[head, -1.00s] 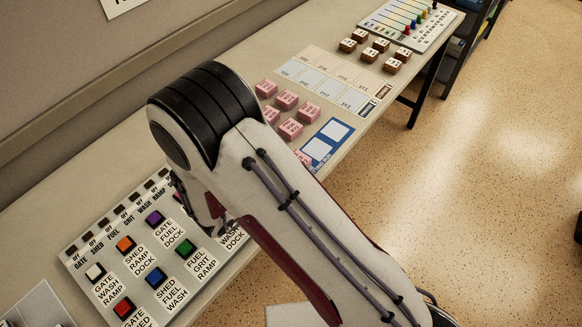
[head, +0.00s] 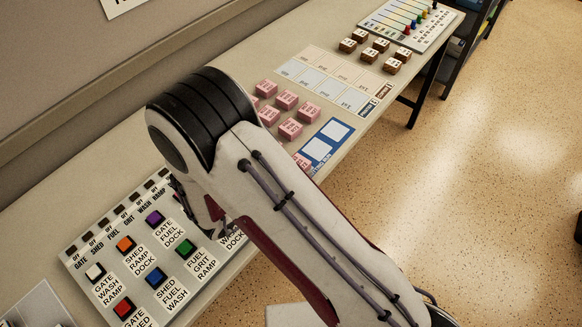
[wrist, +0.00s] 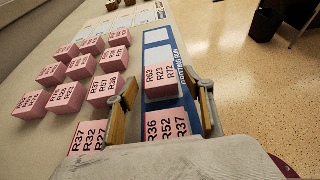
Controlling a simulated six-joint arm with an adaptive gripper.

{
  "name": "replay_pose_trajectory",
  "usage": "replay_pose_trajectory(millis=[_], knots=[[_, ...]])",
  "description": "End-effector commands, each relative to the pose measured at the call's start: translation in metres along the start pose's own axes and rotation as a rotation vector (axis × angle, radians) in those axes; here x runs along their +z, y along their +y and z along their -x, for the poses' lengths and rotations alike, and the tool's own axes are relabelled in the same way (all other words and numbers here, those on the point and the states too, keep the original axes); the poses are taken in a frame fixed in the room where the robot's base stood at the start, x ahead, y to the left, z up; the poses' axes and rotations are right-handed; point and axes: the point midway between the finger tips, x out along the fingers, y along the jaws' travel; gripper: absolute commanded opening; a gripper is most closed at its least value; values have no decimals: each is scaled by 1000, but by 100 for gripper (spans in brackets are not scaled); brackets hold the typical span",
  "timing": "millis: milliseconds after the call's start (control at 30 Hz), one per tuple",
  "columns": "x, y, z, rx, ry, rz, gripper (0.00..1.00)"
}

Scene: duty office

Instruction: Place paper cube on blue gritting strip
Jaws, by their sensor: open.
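Several pink paper cubes with printed codes stand on the table. In the wrist view, one cube (wrist: 160,82) marked R63 R23 R72 is on the blue gritting strip (wrist: 179,72), between my open fingertips (wrist: 166,90). Another cube (wrist: 168,128) marked R36 R52 R37 is nearer, between the fingers' bases, partly cut off by my gripper's body. The strip has white squares, and two bare ones show beyond the cubes. In the head view, the strip (head: 317,151) is partly covered by my arm, with a pink cube (head: 302,161) at its near end.
More pink cubes (wrist: 66,96) stand in rows left of the strip. In the head view, brown cubes (head: 390,66) and a pale card grid (head: 330,82) lie farther along. A panel of coloured buttons (head: 150,250) is nearer. The table's right edge is close to the strip.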

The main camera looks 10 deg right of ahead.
Motion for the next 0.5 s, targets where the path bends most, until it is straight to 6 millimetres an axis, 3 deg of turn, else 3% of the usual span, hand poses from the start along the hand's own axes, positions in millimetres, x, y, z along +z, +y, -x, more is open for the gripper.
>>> replay_pose_trajectory(millis=[267,500], knots=[[0,1,19,3,0,-1,52],[0,1,48,5,-1,0,52]])
